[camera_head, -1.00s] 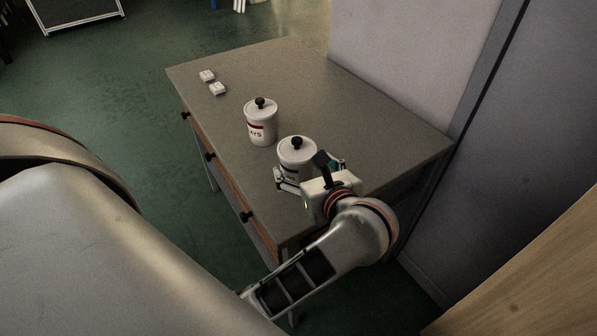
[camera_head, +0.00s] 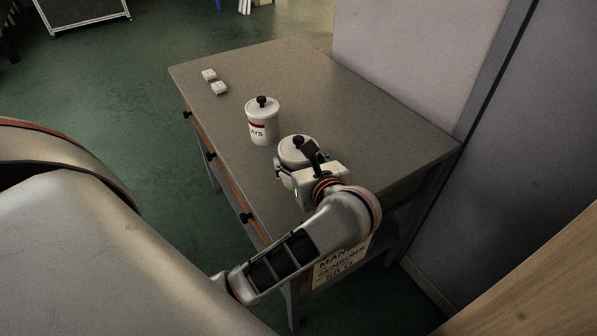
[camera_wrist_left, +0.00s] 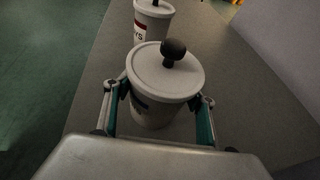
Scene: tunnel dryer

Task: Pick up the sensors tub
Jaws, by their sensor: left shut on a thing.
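Two white lidded tubs with black knobs stand on the grey table. The nearer tub (camera_head: 291,151) is between the fingers of my left gripper (camera_head: 296,166). The left wrist view shows this tub (camera_wrist_left: 164,76) with a finger pressed on each side, so the gripper (camera_wrist_left: 158,97) is shut on it. Its label is mostly hidden, so I cannot read its name. It looks upright, and I cannot tell whether it is clear of the tabletop. The other tub (camera_head: 262,123) has a red-banded label ending in "AYS" and stands apart, farther back. My right gripper is not in view.
The tabletop (camera_head: 370,120) is clear right of the tubs. A pale wall panel (camera_head: 400,55) borders the table's right side. A sign (camera_head: 340,262) including "SENSORS" shows below the table's near edge.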

